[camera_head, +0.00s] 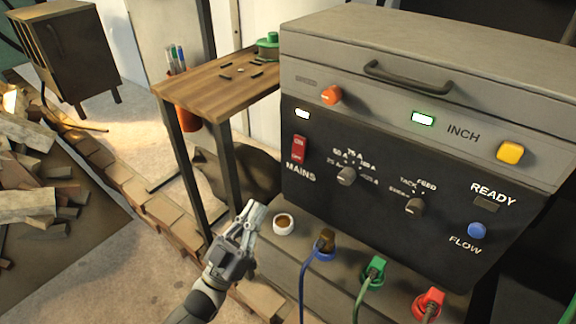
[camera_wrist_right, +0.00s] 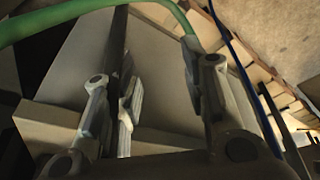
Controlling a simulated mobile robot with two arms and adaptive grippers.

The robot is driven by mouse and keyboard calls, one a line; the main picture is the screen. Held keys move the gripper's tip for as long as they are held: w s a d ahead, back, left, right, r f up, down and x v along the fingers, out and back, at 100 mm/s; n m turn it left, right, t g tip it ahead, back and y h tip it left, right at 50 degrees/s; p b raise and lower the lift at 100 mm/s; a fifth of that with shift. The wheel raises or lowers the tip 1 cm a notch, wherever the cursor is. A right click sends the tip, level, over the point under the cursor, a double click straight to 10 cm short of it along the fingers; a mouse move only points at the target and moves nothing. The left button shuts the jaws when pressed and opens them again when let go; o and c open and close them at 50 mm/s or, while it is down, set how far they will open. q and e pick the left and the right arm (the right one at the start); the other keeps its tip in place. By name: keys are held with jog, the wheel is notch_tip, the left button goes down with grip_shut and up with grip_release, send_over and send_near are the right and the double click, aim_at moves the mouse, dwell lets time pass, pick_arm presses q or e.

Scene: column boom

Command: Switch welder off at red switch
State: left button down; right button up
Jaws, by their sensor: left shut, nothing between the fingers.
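The welder (camera_head: 400,170) is a grey box with a dark front panel at the right of the head view. Its red rocker switch (camera_head: 299,148), lettered ON at the top, sits above the word MAINS. A small white lamp (camera_head: 302,114) above the switch is lit. My left gripper (camera_head: 254,212) is shut and empty, below and left of the switch, apart from it. My right gripper (camera_wrist_right: 160,85) is open in the right wrist view, with nothing between its fingers; it is not visible in the head view.
Brown, green (camera_head: 373,270) and red plugs with cables stand along the ledge. A wooden table (camera_head: 215,88) stands behind, left of the welder. A green cable (camera_wrist_right: 60,18) crosses the right wrist view.

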pick_arm(q)
send_near(301, 145)
notch_tip(301, 145, up, 3)
jog(key=w+d, duration=0.1)
jog(key=w+d+b, duration=0.1)
jog(key=w, duration=0.1)
jog(key=shift+w+d+f, duration=0.1)
jog(key=shift+f, duration=0.1)
pick_arm(e)
jog(key=shift+s+r, duration=0.2)
jog(key=shift+s, duration=0.05)
